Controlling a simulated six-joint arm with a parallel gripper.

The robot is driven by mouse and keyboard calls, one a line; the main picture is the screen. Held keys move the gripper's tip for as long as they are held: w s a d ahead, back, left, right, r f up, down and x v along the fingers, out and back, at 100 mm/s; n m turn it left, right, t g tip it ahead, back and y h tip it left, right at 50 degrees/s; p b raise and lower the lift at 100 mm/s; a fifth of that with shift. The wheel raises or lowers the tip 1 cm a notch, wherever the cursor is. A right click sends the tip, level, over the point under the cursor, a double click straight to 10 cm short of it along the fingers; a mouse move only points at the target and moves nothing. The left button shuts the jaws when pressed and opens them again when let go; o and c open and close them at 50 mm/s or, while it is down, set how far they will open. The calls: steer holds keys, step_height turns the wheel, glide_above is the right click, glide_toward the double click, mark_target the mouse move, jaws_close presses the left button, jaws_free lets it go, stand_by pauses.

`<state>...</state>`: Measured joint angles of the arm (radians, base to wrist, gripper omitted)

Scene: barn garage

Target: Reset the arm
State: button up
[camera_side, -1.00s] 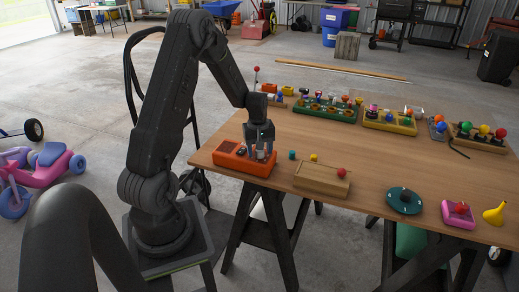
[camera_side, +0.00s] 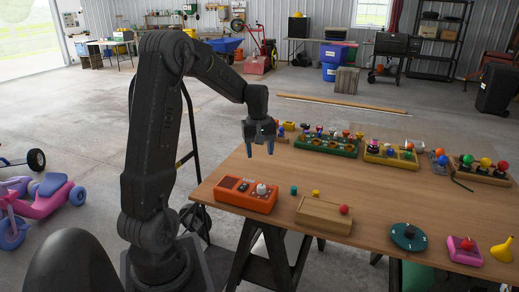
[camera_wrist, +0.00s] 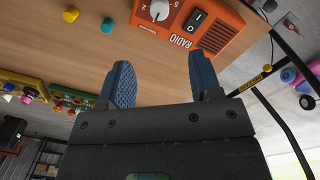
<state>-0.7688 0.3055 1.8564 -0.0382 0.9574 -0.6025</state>
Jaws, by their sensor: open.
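My gripper (camera_side: 259,150) hangs above the left end of the wooden table (camera_side: 390,212), higher than the orange radio and behind it in the side view. Its two blue-padded fingers are apart with nothing between them, as the wrist view (camera_wrist: 160,85) also shows. The orange radio (camera_side: 246,195) stands at the table's left front corner. Its white dial knob (camera_side: 262,189) and black switch show in the wrist view, where the radio (camera_wrist: 205,25) is at the top with the word RADIO. The gripper does not touch it.
A wooden box with a red ball (camera_side: 323,215), a teal round dial (camera_side: 408,237), a pink block (camera_side: 464,252) and a yellow funnel (camera_side: 503,250) line the front edge. Green (camera_side: 327,146) and yellow (camera_side: 390,158) trays stand at the back. The table's middle is clear.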

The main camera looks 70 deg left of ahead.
steer(key=shift+r, duration=0.15)
steer(key=s+d+r+m+t, duration=0.1)
steer(key=d+r+m, duration=0.2)
steer(key=d, duration=0.3)
steer(key=s+d+r+m+t+y, duration=0.1)
steer(key=d+r+m, duration=0.15)
steer(key=d, duration=0.35)
steer(key=s+d+r+m, duration=0.1)
steer(key=d+r+m, duration=0.15)
steer(key=d, duration=0.35)
steer(key=s+d+r+m+t+h, duration=0.1)
steer(key=s+d+m+t, duration=0.2)
steer(key=s+d+m, duration=0.5)
steer(key=s+d, duration=0.2)
steer(key=d, duration=0.1)
steer(key=shift+d+r, duration=0.25)
steer(key=shift+r, duration=0.15)
steer(key=shift+w, duration=0.1)
steer(key=shift+c, duration=0.2)
